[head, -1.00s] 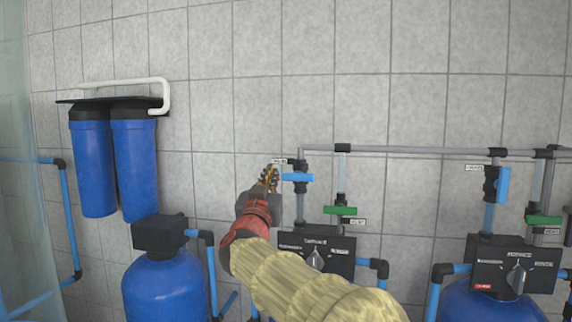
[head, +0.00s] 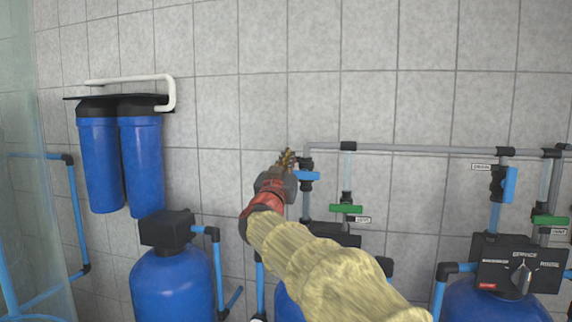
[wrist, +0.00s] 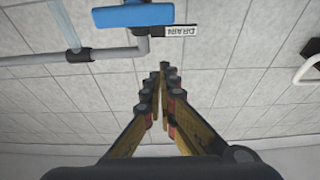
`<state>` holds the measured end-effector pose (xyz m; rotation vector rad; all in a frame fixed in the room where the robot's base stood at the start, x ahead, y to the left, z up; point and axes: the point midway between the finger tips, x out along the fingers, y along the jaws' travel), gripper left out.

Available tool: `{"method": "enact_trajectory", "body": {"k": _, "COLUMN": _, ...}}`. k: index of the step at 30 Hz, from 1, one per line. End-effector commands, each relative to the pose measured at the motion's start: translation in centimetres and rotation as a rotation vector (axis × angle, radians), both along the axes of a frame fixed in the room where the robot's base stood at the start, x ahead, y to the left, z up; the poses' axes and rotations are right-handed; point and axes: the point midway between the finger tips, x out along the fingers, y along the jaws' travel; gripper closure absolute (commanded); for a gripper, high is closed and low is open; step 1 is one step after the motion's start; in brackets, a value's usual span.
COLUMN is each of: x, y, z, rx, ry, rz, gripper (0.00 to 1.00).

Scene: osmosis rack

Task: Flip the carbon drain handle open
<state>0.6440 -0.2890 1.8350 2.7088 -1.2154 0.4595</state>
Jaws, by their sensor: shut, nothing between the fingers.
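A blue drain handle (head: 306,176) lies crosswise on the middle pipe, above the middle tank. It also shows at the top of the wrist view (wrist: 133,15), next to an upside-down DRAIN label (wrist: 181,31). That label is hidden behind my gripper in the head view. My gripper (head: 287,158) is shut and empty, just left of and slightly above the handle's left end. In the wrist view its fingertips (wrist: 163,72) meet below the label in the picture, apart from the handle. Contact cannot be told from the head view.
A green handle (head: 346,208) sits on the pipe just right. Another drain valve with an upright blue handle (head: 510,184) stands farther right. A grey pipe (head: 420,149) runs along the wall. Twin blue filters (head: 142,165) hang left. Bare tiled wall lies between.

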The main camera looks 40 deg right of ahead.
Motion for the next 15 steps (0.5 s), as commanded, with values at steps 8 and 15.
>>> {"method": "enact_trajectory", "body": {"k": 8, "x": 2.4, "y": -2.6, "z": -0.3, "rx": 0.001, "ry": 0.004, "rz": 0.000, "gripper": 1.00}}
{"method": "enact_trajectory", "body": {"k": 15, "x": 2.3, "y": -2.6, "z": -2.4, "rx": -0.001, "ry": 0.000, "rz": 0.001, "gripper": 1.00}}
